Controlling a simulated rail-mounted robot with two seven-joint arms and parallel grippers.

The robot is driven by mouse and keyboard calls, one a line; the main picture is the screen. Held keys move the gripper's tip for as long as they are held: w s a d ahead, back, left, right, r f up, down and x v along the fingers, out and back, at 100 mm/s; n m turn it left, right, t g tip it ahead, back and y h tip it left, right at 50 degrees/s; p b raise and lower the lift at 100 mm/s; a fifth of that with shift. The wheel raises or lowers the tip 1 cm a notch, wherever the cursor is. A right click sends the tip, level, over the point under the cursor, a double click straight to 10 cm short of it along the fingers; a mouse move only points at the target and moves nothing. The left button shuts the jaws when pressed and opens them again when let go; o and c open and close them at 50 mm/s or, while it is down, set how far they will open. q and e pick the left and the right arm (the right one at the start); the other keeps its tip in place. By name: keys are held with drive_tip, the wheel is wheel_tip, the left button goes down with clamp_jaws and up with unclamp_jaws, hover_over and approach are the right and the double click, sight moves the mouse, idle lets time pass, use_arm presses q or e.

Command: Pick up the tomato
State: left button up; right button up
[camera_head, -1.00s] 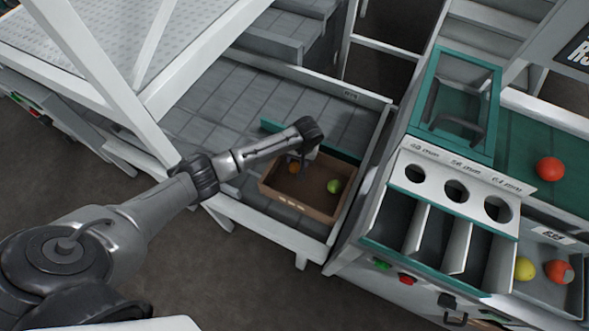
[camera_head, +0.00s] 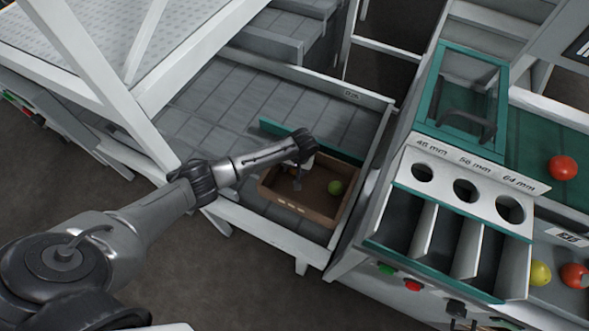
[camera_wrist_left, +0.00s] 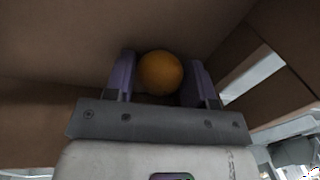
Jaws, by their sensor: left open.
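An orange tomato (camera_wrist_left: 160,72) shows in the left wrist view, between the two fingers of my left gripper (camera_wrist_left: 161,75). The fingers stand apart on either side of it; I cannot tell whether either touches it. In the head view my left gripper (camera_head: 297,183) reaches down into the brown cardboard box (camera_head: 297,212), and the orange tomato is hidden there. A green tomato (camera_head: 335,187) lies in the same box, to the right of my gripper. My right gripper is not in view.
The box stands on a grey tiled bench with a raised rim (camera_head: 372,150). To the right, a sizing panel (camera_head: 444,165) has three holes over compartments. A red tomato (camera_head: 563,168) lies on a green belt. A yellow one (camera_head: 540,273) and another red one (camera_head: 574,276) lie below.

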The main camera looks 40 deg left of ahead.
use_arm(q)
drive_tip(key=c, duration=0.3)
drive_tip(key=shift+r, duration=0.1)
drive_tip(key=shift+c, duration=0.2)
